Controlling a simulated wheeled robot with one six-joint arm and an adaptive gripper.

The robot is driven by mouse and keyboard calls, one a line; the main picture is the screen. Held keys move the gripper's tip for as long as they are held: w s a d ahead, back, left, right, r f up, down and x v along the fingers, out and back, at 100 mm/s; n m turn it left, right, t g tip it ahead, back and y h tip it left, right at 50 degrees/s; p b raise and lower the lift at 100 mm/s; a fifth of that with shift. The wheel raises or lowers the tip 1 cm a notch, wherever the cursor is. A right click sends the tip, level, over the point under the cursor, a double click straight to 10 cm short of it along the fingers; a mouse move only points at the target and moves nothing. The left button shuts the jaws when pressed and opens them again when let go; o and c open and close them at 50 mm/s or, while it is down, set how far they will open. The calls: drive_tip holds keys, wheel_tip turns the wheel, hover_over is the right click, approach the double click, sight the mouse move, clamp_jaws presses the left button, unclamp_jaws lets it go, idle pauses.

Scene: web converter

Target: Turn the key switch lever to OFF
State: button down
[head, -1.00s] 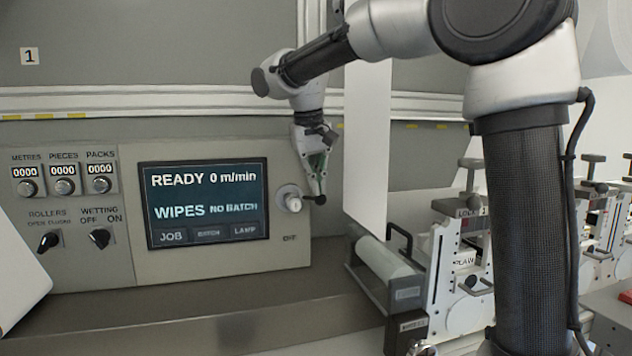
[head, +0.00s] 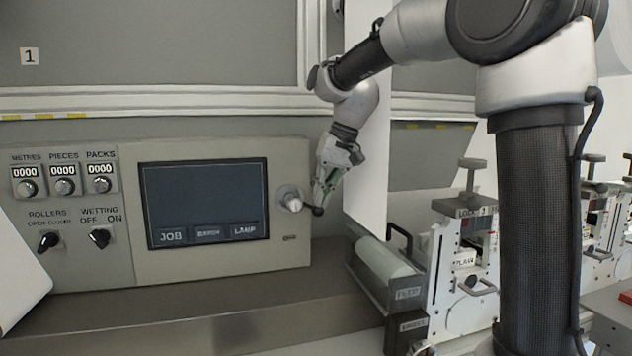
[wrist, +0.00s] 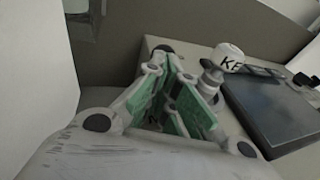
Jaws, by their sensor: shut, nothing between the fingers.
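The key switch (head: 290,198) is a pale round hub on the right of the console, beside the display. Its lever ends in a black ball (head: 317,211), to the right of and slightly below the hub. An OFF label (head: 290,238) sits below the hub, small and blurred. My gripper (head: 320,203) is shut and empty, its tips at or just above the ball; I cannot tell whether they touch. In the wrist view, the hub (wrist: 228,57) shows the letters "KE" and the ball (wrist: 163,48) is just beyond the green-padded fingers (wrist: 178,68).
The display (head: 205,192) is dark apart from its bottom buttons. Counters and two selector knobs (head: 100,237) are at the left. A white web sheet (head: 366,150) hangs close to the right of my gripper, above a roller unit (head: 385,265). The ledge below the console is clear.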

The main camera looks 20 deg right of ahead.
sight(320, 212)
drive_tip(key=f+y, duration=0.1)
drive_tip(key=y, duration=0.1)
drive_tip(key=f+y, duration=0.3)
drive_tip(key=y, duration=0.2)
drive_tip(key=shift+a+f+m, duration=0.25)
drive_tip(key=shift+f+m, duration=0.1)
drive_tip(key=shift+m, duration=0.05)
drive_tip(key=y, duration=0.1)
drive_tip(key=a+f+y, duration=0.1)
drive_tip(key=shift+f+t+y, duration=0.15)
drive_tip(key=shift+t+y, duration=0.15)
drive_tip(key=shift+y, duration=0.1)
drive_tip(key=shift+a+f, duration=0.6)
drive_tip(key=shift+a, duration=0.15)
drive_tip(key=v, duration=0.7)
drive_tip(key=shift+d, duration=0.25)
drive_tip(key=shift+s, duration=0.1)
